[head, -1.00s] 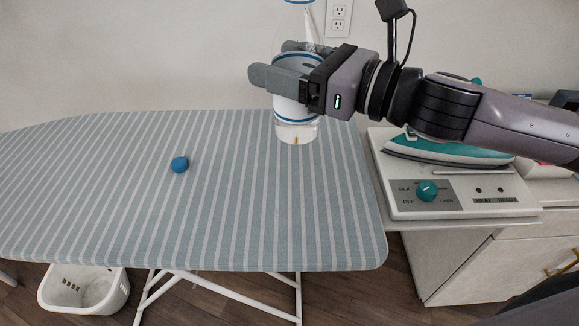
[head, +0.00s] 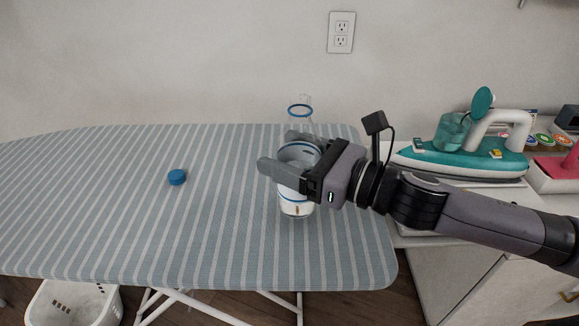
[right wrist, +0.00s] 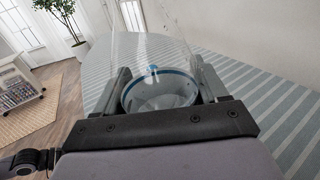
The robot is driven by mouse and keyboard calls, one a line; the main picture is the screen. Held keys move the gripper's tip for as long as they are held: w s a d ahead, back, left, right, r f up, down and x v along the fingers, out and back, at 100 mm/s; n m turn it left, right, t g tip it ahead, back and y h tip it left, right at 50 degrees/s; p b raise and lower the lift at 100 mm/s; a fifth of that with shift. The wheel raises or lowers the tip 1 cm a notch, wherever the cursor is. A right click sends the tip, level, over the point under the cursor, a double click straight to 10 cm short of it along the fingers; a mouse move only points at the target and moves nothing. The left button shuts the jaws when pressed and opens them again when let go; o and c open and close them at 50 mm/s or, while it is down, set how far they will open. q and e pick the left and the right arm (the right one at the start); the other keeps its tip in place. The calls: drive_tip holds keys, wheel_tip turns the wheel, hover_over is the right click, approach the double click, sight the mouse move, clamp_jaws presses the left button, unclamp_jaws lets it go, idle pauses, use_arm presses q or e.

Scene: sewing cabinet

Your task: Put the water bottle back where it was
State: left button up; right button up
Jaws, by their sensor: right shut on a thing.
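The water bottle (head: 297,209) is clear with a white label and blue rings, and is upright over the right part of the striped ironing board (head: 120,235). My right gripper (head: 280,172) is shut around its middle. In the right wrist view the bottle (right wrist: 158,90) sits between the two fingers of my right gripper (right wrist: 160,85). Its bottom looks at or just above the board; I cannot tell if it touches. A small blue cap (head: 177,177) lies on the board to the left. My left gripper is not in view.
A teal and white iron (head: 460,160) stands on the cabinet (head: 455,285) to the right, behind my right arm. A pink item (head: 560,168) is beside it. A white basket (head: 75,303) is on the floor below the board. The board's left and middle are mostly clear.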

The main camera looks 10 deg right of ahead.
drive_tip(key=shift+f, duration=0.95)
drive_tip(key=shift+f, duration=0.1)
drive_tip(key=shift+f, duration=0.15)
drive_tip(key=o, duration=1.3)
